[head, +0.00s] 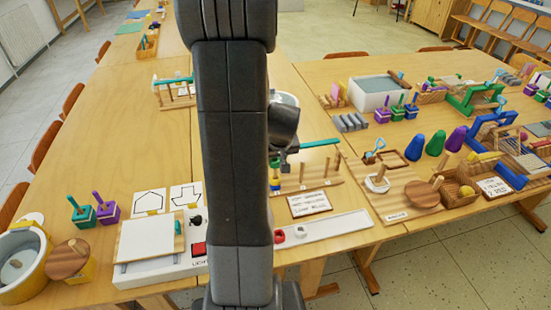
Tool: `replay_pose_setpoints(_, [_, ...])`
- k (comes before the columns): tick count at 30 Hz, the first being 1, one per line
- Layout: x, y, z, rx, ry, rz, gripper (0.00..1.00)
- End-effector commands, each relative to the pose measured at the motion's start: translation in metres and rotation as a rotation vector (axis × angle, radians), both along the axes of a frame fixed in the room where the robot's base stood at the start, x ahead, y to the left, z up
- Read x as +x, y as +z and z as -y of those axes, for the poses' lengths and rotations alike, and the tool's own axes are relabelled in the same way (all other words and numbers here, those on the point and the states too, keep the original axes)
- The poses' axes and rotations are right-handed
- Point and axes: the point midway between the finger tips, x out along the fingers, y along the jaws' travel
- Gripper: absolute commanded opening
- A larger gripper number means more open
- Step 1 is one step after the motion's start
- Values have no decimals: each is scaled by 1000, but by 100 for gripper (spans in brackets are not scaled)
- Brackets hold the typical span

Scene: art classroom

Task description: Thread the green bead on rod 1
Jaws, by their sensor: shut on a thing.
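The wooden rod board (315,184) stands right of my arm, with bare upright rods (302,172) and (336,160) showing. At its left end, partly hidden by my arm, is a stack of small coloured beads (275,181), with yellow and blue showing. My gripper (281,156) is just above this left end, its fingers small and partly hidden behind my own arm. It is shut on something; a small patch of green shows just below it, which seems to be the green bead. Whether the bead is around a rod or above it, I cannot tell.
In front are a lettered card (310,203) and a long white tray (335,229) with red and white pieces. A light box (150,240) stands left, a round wooden disc (416,194) right.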

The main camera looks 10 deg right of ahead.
Motion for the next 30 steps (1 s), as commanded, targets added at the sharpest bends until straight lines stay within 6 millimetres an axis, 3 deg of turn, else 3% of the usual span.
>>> replay_pose_setpoints(30, [0, -12, 0, 0, 0, 0, 11])
